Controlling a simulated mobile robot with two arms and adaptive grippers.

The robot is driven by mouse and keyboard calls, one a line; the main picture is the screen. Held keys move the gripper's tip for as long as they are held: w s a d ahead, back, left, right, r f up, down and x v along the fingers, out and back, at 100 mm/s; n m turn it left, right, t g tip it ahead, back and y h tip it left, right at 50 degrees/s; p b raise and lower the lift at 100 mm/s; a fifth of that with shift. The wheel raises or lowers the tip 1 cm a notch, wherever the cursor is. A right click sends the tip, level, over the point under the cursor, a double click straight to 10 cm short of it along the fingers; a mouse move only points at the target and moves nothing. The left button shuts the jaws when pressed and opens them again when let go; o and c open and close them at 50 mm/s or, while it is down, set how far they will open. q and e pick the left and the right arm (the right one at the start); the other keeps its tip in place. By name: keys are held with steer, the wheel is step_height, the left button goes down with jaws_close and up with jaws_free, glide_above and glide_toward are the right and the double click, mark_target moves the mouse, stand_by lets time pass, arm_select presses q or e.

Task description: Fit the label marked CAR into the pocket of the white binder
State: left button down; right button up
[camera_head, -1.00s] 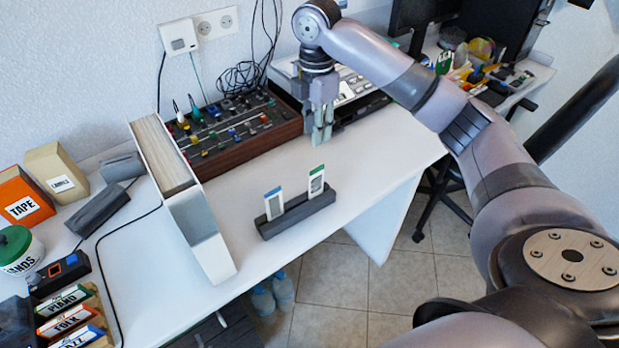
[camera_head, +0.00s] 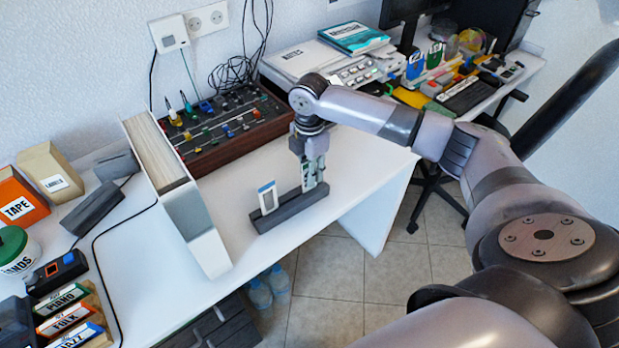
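The white binder (camera_head: 207,248) stands on the desk, its spine facing me, with a greyish pocket area (camera_head: 186,214) on the spine. A dark slotted holder (camera_head: 285,213) to its right holds two upright labels. One label (camera_head: 268,198) has a blue top. The other label (camera_head: 309,176) has a green top and is partly covered by my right gripper. The print on both is too small to read, so I cannot tell which is CAR. My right gripper (camera_head: 310,172) points down with its fingers at the green-topped label. Whether they are closed on it is unclear. My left gripper is out of view.
An audio mixer (camera_head: 225,128) stands behind the binder. Boxes, a tub and a rack of labelled discs (camera_head: 70,318) fill the left side. A printer-like device (camera_head: 310,62) stands at the back. The desk right of the holder is clear up to its edge.

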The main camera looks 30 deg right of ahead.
steer(key=shift+f, duration=1.1)
jaws_close()
